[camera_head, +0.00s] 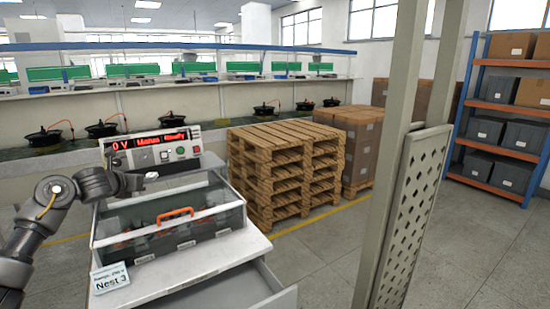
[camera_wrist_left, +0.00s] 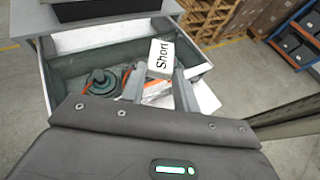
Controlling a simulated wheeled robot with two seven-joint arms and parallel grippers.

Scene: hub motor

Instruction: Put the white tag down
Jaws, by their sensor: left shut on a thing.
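The white tag (camera_wrist_left: 161,58), printed "Short", is held at the fingertips of my left gripper (camera_wrist_left: 160,84) in the left wrist view. The gripper is shut on it. My right gripper is not in view.
Wooden pallets (camera_head: 285,170) stand behind.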

